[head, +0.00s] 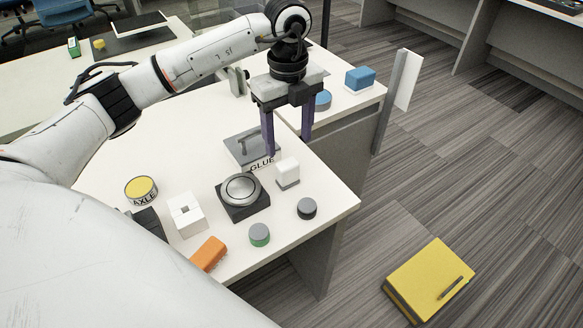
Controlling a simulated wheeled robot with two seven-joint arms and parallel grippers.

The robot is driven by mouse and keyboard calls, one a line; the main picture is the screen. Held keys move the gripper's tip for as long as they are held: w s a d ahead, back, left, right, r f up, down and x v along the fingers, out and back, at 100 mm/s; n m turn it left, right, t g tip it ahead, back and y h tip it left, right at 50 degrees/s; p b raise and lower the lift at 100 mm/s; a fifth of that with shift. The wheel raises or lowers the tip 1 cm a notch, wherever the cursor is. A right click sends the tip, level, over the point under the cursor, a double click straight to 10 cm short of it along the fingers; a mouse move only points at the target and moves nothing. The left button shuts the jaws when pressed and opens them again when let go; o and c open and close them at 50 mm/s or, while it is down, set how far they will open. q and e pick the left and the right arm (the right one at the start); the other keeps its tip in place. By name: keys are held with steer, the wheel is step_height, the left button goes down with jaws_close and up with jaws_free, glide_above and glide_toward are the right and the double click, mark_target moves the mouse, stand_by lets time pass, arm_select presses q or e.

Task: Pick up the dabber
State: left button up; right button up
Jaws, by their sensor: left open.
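A grey flat tray marked GLUE (236,150) lies on the white table, with a small grey handled piece (250,139) on it. This piece may be the dabber, but no label confirms it. My left gripper (287,148) points down with its two purple fingers apart and nothing between them. It is just right of the grey piece in the picture, and one finger overlaps the tray's right edge. I cannot tell its exact height. My right gripper is not in view.
Near the tray stand a white block (288,170), a round silver dish on a black base (240,189), a yellow AXLE tin (141,188), small round pucks (307,208) and an orange block (208,253). A yellow case (425,275) lies on the floor.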

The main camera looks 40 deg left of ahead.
mark_target(287, 163)
arm_select(q)
steer(key=f, duration=0.9)
steer(key=shift+s+f, duration=0.35)
steer(key=shift+s, duration=0.05)
steer(key=c, duration=1.1)
step_height(287, 163, up, 10)
steer(key=shift+r, duration=0.1)
steer(key=o, duration=0.4)
steer(key=c, duration=0.3)
